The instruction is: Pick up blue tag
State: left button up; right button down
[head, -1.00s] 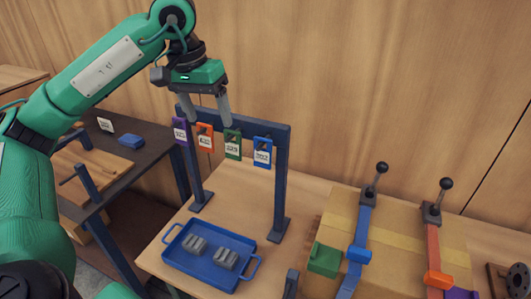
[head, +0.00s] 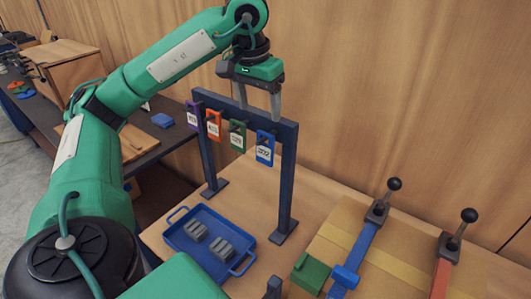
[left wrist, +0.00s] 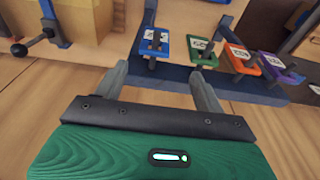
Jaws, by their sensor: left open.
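The blue tag (head: 265,148) hangs at the right end of a row of tags on the dark blue rack (head: 289,180). It carries a white label. In the left wrist view the blue tag (left wrist: 153,42) hangs just beyond the fingertips, between them and left of the green tag. My left gripper (head: 259,108) is open and empty, pointing down at the rack's top bar, above and slightly behind the green and blue tags. In the left wrist view its fingers (left wrist: 160,75) are spread apart. My right gripper is not in view.
Purple (head: 193,115), orange (head: 214,125) and green (head: 238,136) tags hang left of the blue one. A blue tray (head: 181,243) with two grey blocks sits below the rack. A cardboard box (head: 340,213) with lever clamps stands at right.

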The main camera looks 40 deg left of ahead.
aim_at(264, 134)
pick_arm(q)
jog(key=f, duration=0.1)
jog(key=w+f, duration=0.1)
jog(key=f, duration=0.1)
jog(key=shift+d+f, duration=0.2)
jog(key=shift+f, duration=0.05)
jog(key=shift+f+p, duration=0.2)
jog(key=shift+p, duration=0.1)
jog(key=shift+s+f, duration=0.1)
jog(key=shift+f, duration=0.1)
jog(key=f+p, duration=0.1)
jog(key=f, duration=0.1)
jog(key=f+p, duration=0.1)
jog(key=f, duration=0.1)
jog(key=shift+w+d+f, duration=0.2)
jog(key=shift+f, duration=0.2)
jog(key=shift+c, duration=1.3)
jog(key=c, duration=0.7)
jog(key=shift+c, duration=0.5)
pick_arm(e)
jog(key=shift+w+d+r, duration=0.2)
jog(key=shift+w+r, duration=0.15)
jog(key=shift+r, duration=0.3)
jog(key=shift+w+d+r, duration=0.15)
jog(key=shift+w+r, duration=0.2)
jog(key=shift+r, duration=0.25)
